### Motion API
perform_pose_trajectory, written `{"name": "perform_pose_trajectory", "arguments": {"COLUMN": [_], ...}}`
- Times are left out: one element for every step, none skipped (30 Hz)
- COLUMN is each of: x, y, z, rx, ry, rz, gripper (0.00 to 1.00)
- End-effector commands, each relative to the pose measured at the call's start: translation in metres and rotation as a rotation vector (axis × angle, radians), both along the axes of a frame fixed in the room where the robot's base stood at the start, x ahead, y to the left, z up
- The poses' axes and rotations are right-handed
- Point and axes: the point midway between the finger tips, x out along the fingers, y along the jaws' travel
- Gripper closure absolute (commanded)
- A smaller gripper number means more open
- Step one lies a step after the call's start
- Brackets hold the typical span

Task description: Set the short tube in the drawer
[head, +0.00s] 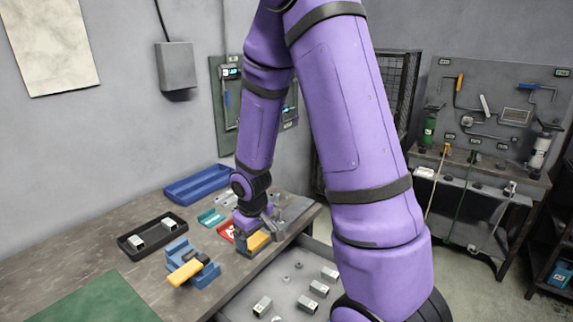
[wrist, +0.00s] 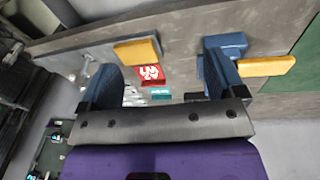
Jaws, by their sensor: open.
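The drawer (head: 238,303) is pulled out below the bench's front edge in the head view. Several short grey square tubes (head: 319,289) and small round parts lie in it. Two more short tubes (head: 138,242) lie in a black tray (head: 128,252) on the bench at left; I cannot tell which one is meant. My gripper (head: 247,226) is over the bench, right of that tray and near a yellow block (head: 257,241). In the wrist view its fingers (wrist: 165,75) are wide apart, with no tube between them. My arm hides part of the drawer.
A blue fixture (head: 205,276) with a yellow handle stands at the bench's front. A blue tray (head: 197,185) lies at the back. A red part (wrist: 151,75) and a teal part (wrist: 161,93) show beyond my fingers. A green mat (head: 95,303) covers the near left.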

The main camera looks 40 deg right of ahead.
Motion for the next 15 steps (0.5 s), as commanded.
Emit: {"name": "perform_pose_trajectory", "arguments": {"x": [0.000,-0.001,-0.003,-0.005,-0.006,-0.009,-0.011,-0.014,-0.017,-0.020,-0.023,-0.027,-0.030,-0.034,-0.039], "y": [0.002,0.002,0.004,0.005,0.006,0.007,0.008,0.010,0.011,0.013,0.014,0.016,0.017,0.018,0.020], "z": [0.018,0.027,0.039,0.047,0.056,0.068,0.076,0.084,0.095,0.103,0.111,0.122,0.130,0.137,0.147], "rx": [-0.005,-0.007,-0.009,-0.011,-0.011,-0.013,-0.013,-0.013,-0.013,-0.013,-0.012,-0.010,-0.009,-0.007,-0.005], "ry": [-0.021,-0.029,-0.038,-0.047,-0.054,-0.065,-0.072,-0.079,-0.090,-0.097,-0.107,-0.115,-0.123,-0.131,-0.141], "rz": [-0.007,-0.011,-0.017,-0.021,-0.026,-0.031,-0.034,-0.039,-0.044,-0.048,-0.052,-0.058,-0.061,-0.065,-0.070], "gripper": [0.11,0.11,0.11,0.11,0.11,0.11,0.11,0.11,0.11,0.11,0.11,0.11,0.11,0.11,0.11]}}
